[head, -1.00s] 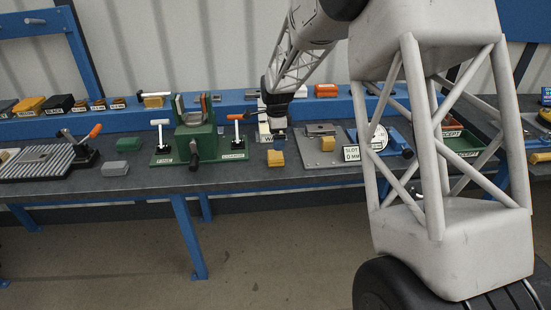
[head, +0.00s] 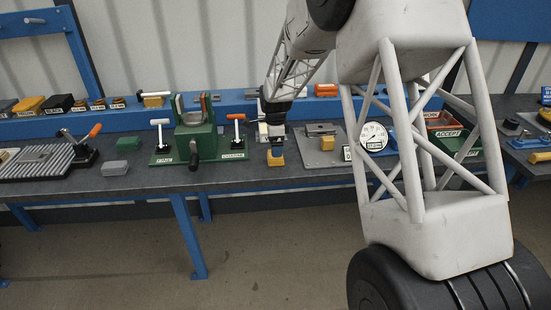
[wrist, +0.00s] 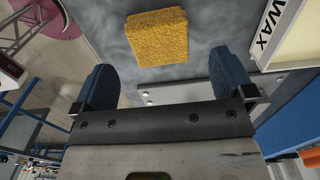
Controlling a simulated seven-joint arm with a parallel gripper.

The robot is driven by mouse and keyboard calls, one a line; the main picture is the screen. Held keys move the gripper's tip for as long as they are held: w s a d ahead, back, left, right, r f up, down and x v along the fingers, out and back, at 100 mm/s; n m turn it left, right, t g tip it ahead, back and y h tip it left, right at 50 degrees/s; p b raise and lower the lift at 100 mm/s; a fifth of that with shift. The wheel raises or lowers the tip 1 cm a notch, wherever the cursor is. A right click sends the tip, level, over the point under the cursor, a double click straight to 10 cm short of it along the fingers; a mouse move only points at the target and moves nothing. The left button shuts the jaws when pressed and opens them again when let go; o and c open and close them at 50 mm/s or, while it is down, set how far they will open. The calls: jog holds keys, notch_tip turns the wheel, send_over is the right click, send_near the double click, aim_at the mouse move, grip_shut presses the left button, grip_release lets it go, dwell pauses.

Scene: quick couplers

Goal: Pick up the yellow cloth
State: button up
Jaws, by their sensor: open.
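The yellow cloth (wrist: 157,37) is a small, thick, folded-looking pad lying flat on the dark grey bench top. In the head view the cloth (head: 276,160) lies near the bench's front edge, just below my gripper (head: 276,148). In the wrist view my gripper (wrist: 160,82) is open, with its blue fingers apart at left and right. The cloth shows beyond the fingertips, between their lines, and nothing is held. A gap between gripper and cloth cannot be judged exactly in the head view.
A tray labelled WAX (wrist: 270,40) stands right of the cloth in the wrist view. A metal plate (head: 320,158) lies to the right on the bench. A green fixture (head: 196,143) with a black handle stands to the left. The bench's front edge is close.

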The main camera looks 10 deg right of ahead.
jog(key=shift+f, duration=0.15)
jog(key=shift+f, duration=2.5)
jog(key=c, duration=1)
jog(key=shift+r, duration=0.15)
